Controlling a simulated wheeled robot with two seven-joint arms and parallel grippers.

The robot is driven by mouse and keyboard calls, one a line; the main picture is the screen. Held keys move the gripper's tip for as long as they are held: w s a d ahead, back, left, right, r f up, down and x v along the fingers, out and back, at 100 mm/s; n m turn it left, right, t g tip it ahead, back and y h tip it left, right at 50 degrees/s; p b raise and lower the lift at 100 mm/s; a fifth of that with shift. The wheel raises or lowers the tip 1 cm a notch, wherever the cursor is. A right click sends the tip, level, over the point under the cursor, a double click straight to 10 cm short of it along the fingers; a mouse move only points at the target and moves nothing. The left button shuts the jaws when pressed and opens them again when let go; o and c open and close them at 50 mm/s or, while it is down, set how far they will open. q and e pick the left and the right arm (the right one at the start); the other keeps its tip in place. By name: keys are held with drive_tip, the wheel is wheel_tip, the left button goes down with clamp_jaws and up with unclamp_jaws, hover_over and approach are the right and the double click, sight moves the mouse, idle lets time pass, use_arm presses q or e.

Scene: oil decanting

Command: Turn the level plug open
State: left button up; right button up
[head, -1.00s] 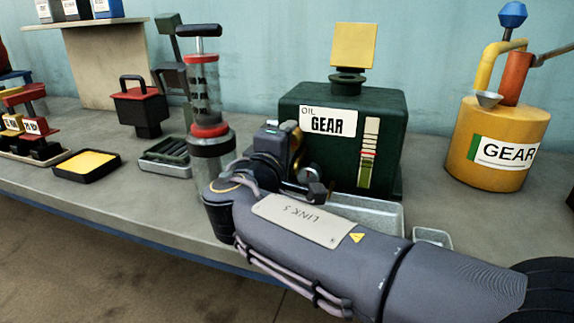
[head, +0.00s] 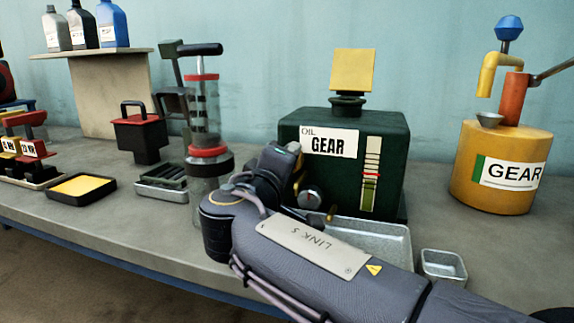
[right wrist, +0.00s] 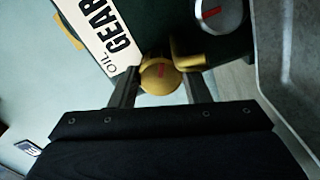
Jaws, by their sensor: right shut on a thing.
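The dark green gear oil tank (head: 385,135) stands on the bench with a white label. In the right wrist view, the round brass level plug (right wrist: 158,78) with a short red mark sits on its front, near the label. My right gripper (right wrist: 161,82) is shut on this plug, one finger on each side. In the head view my wrist hides the fingers and most of the plug. A silver knob (head: 309,197) with a red mark is beside it; it also shows in the right wrist view (right wrist: 217,14). My left gripper is not in view.
A metal tray (head: 385,240) lies under the tank's front, with a small metal tray (head: 443,264) beside it. A clear cylinder pump (head: 203,115) stands close left of my wrist. A yellow gear drum (head: 480,195) stands at right, with clear bench between it and the tank.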

drive_tip(key=o, duration=1)
drive_tip(key=p+v, duration=0.1)
drive_tip(key=v, duration=0.6)
drive_tip(key=shift+r, duration=0.1)
drive_tip(key=shift+s+a, duration=0.1)
drive_tip(key=shift+s, duration=0.3)
